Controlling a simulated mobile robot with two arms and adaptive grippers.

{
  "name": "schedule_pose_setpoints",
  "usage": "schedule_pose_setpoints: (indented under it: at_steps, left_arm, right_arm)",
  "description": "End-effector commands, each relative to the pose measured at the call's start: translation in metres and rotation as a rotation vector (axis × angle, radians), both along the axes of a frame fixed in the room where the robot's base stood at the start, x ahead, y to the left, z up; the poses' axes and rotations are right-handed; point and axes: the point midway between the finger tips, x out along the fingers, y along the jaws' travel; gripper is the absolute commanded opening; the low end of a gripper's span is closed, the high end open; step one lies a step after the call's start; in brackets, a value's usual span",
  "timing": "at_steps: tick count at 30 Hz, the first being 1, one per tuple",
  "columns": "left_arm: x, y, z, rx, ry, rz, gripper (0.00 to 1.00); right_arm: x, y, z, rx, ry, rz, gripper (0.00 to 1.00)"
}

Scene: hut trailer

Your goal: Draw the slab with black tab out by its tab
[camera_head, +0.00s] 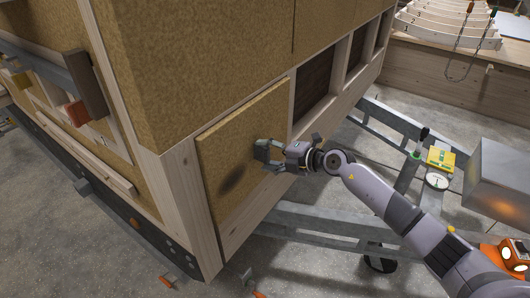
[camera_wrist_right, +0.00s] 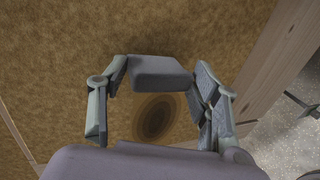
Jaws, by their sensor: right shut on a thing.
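The slab (camera_head: 222,148) is a tan, fibrous panel low in the trailer wall, framed by pale wood posts. It also fills much of the right wrist view (camera_wrist_right: 50,60). A dark oval mark (camera_head: 232,180) shows on its face. My right gripper (camera_head: 262,156) is at the slab's right part. In the right wrist view its two fingers (camera_wrist_right: 160,78) are shut on a dark grey block, the tab (camera_wrist_right: 160,70), at the slab's face. In the head view the gripper hides the tab. My left gripper is not in view.
A pale wood corner post (camera_head: 185,195) stands left of the slab. Dark openings (camera_head: 313,87) between studs lie to its right. A grey metal frame (camera_head: 325,222) runs below. A grey metal box (camera_head: 497,180) and an orange object (camera_head: 505,262) stand at the right.

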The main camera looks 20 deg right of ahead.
Motion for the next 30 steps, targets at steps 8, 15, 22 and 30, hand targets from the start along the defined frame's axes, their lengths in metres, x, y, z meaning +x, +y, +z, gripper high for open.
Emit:
schedule_pose_setpoints:
  at_steps: [8,15,22,30]
  left_arm:
    - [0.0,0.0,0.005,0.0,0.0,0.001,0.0]
    - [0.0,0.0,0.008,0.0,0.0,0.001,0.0]
    - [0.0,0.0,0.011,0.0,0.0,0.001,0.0]
    - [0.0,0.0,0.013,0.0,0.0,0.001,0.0]
  right_arm:
    - [-0.008,-0.007,0.003,0.001,-0.003,-0.002,0.12]
    - [-0.015,-0.013,0.003,0.001,-0.004,-0.002,0.12]
    - [-0.022,-0.019,0.003,0.002,-0.005,-0.002,0.12]
    - [-0.031,-0.025,0.003,0.001,-0.004,-0.002,0.12]
